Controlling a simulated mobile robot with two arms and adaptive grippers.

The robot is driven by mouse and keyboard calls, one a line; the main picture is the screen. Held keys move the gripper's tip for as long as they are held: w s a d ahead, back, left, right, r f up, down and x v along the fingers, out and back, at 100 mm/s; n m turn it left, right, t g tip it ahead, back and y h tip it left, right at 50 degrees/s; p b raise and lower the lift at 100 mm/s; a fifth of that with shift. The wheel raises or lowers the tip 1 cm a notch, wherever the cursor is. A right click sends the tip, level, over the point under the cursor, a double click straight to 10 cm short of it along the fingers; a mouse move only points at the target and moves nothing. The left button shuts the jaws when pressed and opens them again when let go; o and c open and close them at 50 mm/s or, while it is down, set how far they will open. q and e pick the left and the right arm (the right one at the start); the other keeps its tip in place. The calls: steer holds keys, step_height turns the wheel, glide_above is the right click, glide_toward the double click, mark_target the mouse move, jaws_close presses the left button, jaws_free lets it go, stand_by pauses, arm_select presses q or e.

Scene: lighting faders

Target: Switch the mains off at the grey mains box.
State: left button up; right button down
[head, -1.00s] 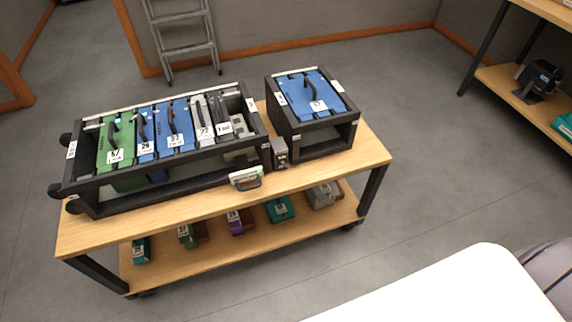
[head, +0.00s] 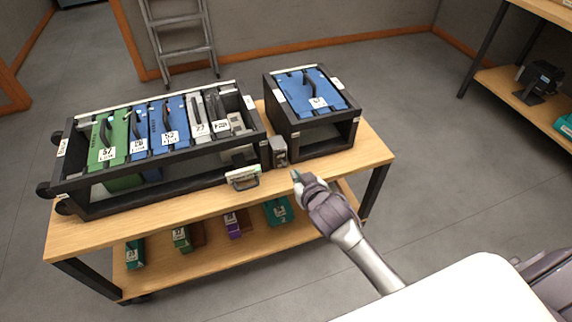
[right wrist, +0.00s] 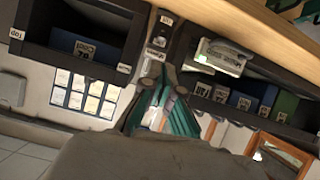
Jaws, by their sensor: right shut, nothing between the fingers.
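The small grey mains box (head: 279,152) stands on the wooden bench top between the large black rack and the small black rack. Its switch is too small to read in the head view. In the right wrist view the mains box (right wrist: 159,34) shows just beyond the fingertips, with small pale labels. My right gripper (head: 296,175) is shut and empty, a little in front of and to the right of the box, apparently apart from it. Its teal fingers (right wrist: 158,78) point toward the box in the wrist view. My left gripper is not in view.
The large rack (head: 160,196) holds green, blue and grey modules; the small rack (head: 323,138) holds a blue one. A handled pale item (head: 242,178) sits at the bench's front edge, left of my gripper. Several small boxes are on the lower shelf. A ladder (head: 180,48) stands behind.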

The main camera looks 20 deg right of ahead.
steer(key=r, duration=0.3)
steer(key=shift+w+a+r+t, duration=0.1)
steer(key=shift+w+r+t, duration=0.2)
steer(key=shift+r, duration=0.1)
steer(key=shift+f, duration=0.1)
steer(key=b, duration=0.1)
glide_above(284, 166)
step_height(284, 166, down, 4)
steer(key=shift+f, duration=0.1)
steer(key=shift+s+f, duration=0.25)
steer(key=shift+f, duration=0.65)
steer(key=shift+s+f, duration=0.2)
steer(key=shift+f, duration=0.7)
